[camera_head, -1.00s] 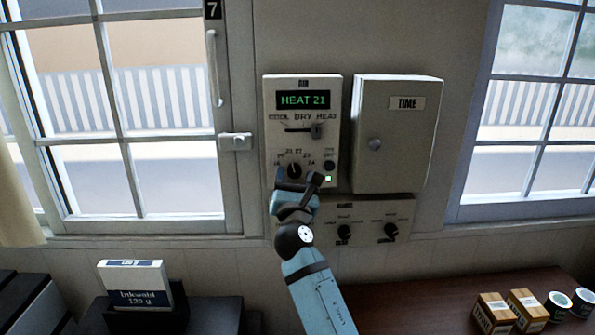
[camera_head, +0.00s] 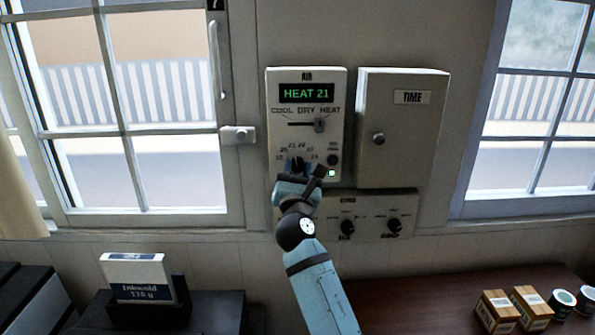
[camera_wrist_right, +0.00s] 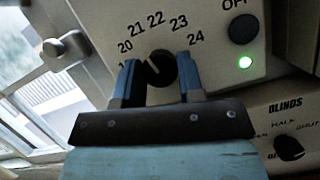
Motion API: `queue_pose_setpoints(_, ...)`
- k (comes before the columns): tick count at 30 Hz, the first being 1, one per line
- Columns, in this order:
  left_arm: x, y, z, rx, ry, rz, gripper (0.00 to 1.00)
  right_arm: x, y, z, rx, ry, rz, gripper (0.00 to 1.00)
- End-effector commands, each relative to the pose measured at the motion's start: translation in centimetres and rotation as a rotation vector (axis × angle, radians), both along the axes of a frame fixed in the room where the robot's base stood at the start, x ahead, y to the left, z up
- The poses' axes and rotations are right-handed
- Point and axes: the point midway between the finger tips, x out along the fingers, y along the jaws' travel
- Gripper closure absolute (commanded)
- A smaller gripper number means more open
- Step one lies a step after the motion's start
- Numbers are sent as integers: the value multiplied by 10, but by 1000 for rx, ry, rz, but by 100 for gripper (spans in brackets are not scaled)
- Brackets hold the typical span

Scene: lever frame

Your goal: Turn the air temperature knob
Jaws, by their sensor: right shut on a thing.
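The air panel (camera_head: 337,110) hangs on the wall, and its green display (camera_head: 306,91) reads HEAT 21. The round black air temperature knob (camera_wrist_right: 158,68) sits low on the panel, inside an arc of numbers from about 20 to 24. Its white pointer mark leans up and left, toward 21. My right gripper (camera_head: 298,170) is at the knob, and its two blue fingers (camera_wrist_right: 160,80) are shut on it, one on each side. In the head view the gripper partly covers the knob. My left gripper is not in view.
An off button (camera_wrist_right: 243,28) and a lit green lamp (camera_wrist_right: 245,63) are right of the knob. A closed TIME box (camera_head: 410,140) stands at the panel's right. The BLINDS panel (camera_head: 372,228) with two knobs is below. A window handle (camera_head: 238,135) is at left.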

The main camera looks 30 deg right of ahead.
Motion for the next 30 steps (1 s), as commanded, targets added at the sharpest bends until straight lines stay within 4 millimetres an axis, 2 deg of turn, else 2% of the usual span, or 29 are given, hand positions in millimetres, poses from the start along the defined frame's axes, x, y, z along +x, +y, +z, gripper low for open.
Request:
queue_pose_setpoints(15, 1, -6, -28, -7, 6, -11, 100, 1, 2, -1, 273, -133, 0, 88)
queue_pose_setpoints(30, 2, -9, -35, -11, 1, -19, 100, 1, 2, 2, 448, -218, 2, 88)
